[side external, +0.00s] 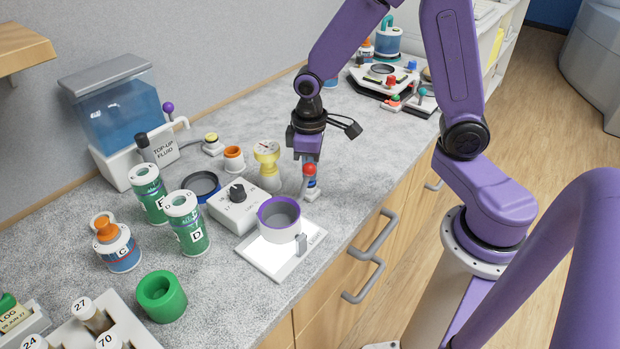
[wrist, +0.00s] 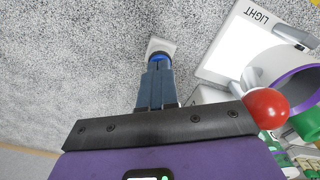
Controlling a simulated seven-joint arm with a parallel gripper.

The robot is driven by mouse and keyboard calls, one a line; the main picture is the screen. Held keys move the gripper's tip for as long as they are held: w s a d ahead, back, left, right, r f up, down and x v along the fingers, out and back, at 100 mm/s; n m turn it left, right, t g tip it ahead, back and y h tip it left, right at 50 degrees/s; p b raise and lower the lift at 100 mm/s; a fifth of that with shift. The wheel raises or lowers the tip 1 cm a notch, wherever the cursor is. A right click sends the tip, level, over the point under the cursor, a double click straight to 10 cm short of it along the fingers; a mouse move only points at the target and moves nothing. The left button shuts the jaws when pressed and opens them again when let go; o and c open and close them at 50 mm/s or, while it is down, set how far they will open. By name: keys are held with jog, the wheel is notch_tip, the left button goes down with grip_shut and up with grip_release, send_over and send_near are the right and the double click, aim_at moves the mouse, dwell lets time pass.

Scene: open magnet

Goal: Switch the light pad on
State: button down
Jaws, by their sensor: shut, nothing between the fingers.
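The light pad (side external: 259,256) is a flat white square near the counter's front edge, and its surface looks bright white. A purple-rimmed cup (side external: 279,221) stands on it. In the wrist view the pad (wrist: 230,50) is at the upper right, marked LIGHT. My gripper (side external: 311,183) is shut and empty, pointing down beside the pad. In the wrist view its fingertips (wrist: 156,68) are at a small blue button on a pale base (wrist: 161,45), partly hiding it. I cannot tell whether they touch. A red ball knob (wrist: 266,108) is close beside my gripper.
The red knob (side external: 309,169) stands on a thin lever by my gripper. A white box with a black dial (side external: 236,206), a yellow-topped gauge (side external: 267,163) and green canisters (side external: 187,228) crowd the left. Bare counter (side external: 352,172) lies to the right of my gripper.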

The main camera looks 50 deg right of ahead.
jog(key=shift+r, duration=3.2)
jog(key=s+r+n, duration=0.2)
jog(key=s+n, duration=0.4)
jog(key=s, duration=1.4)
jog(key=shift+a+r+n, duration=0.15)
jog(key=shift+r+n, duration=0.15)
